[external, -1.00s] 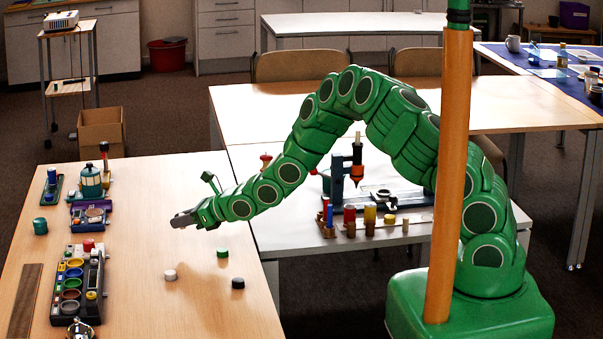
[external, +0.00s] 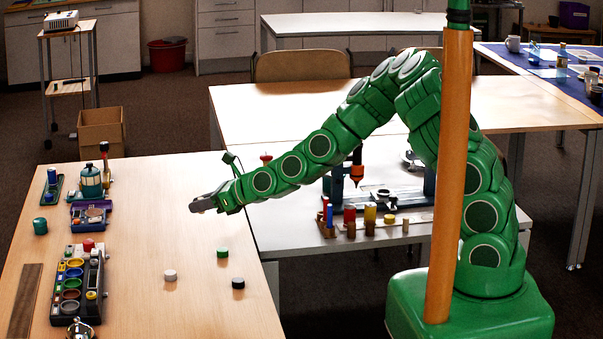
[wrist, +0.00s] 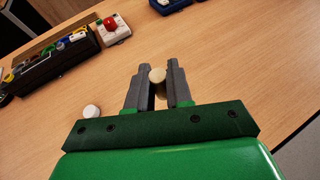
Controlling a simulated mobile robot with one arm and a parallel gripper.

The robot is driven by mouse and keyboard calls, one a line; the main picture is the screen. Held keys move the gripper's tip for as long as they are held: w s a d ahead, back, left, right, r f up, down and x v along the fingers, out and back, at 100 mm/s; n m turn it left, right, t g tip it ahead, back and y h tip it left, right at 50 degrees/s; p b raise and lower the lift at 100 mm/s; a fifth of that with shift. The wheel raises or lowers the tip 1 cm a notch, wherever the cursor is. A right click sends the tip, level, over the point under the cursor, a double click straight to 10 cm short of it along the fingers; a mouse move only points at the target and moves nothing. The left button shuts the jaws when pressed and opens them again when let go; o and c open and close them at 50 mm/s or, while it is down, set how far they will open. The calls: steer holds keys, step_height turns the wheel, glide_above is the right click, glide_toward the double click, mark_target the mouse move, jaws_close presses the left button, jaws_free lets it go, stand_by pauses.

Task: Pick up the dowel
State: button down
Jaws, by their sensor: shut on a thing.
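The dowel (wrist: 157,77) is a short, pale cream cylinder. In the wrist view it stands between my two grey fingers, near their tips. My gripper (wrist: 156,88) is shut on it. In the external view my gripper (external: 198,205) is over the right part of the wooden table, and the dowel cannot be made out there. How far the dowel is above the table is hard to tell.
White (external: 170,275), green (external: 222,252) and black (external: 238,283) short cylinders stand on the table nearer the camera. A dark tray with coloured cups (external: 58,308) lies at the left. A wooden strip (external: 25,300) lies beside it. The middle of the table is mostly clear.

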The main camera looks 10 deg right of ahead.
steer(key=s+d+r, duration=0.2)
steer(key=s+d, duration=0.2)
steer(key=shift+s+r, duration=0.15)
steer(key=shift+r, duration=0.1)
